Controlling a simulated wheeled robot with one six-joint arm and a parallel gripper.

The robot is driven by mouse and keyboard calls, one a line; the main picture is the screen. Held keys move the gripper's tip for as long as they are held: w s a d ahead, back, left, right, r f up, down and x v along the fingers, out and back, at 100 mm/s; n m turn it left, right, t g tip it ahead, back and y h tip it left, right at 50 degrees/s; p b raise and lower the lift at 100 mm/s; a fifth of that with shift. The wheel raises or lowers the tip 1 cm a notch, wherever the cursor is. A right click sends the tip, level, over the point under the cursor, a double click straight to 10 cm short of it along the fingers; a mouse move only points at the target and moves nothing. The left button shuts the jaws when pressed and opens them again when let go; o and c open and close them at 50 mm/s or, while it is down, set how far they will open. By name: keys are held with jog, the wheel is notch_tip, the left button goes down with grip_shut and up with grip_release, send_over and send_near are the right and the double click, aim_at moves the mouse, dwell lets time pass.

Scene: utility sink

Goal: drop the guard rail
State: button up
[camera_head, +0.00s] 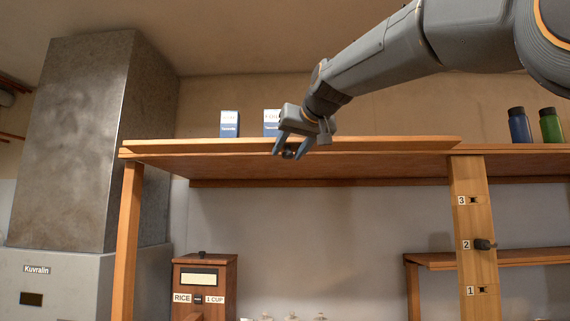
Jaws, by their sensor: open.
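The guard rail appears to be the long wooden strip (200,146) along the front edge of the high shelf, running from the left post to near the numbered post. My gripper (289,154) is open in front of this strip, fingers pointing down and toward me. A small dark round knob-like thing (288,154) shows between the fingertips. I cannot tell whether the fingers touch it or whether it is fixed to the strip. The gripper hides part of the strip.
Two white-and-blue boxes (230,124) stand on the shelf behind the strip. Blue (519,127) and green (551,127) bottles stand at the right. A post (468,220) has slots marked 1 to 3, with a dark knob (484,244) at 2. A rice dispenser (203,285) stands below.

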aim_at(289, 151)
jog(key=shift+b+v, duration=0.4)
jog(key=shift+v, duration=0.95)
jog(key=shift+r, duration=0.1)
jog(key=shift+s+d, duration=0.1)
jog(key=s+d+b, duration=0.2)
jog(key=s+d, duration=0.1)
jog(key=s, duration=0.5)
jog(key=shift+r+b, duration=0.35)
jog(key=shift+r, duration=0.1)
jog(key=shift+d, duration=0.15)
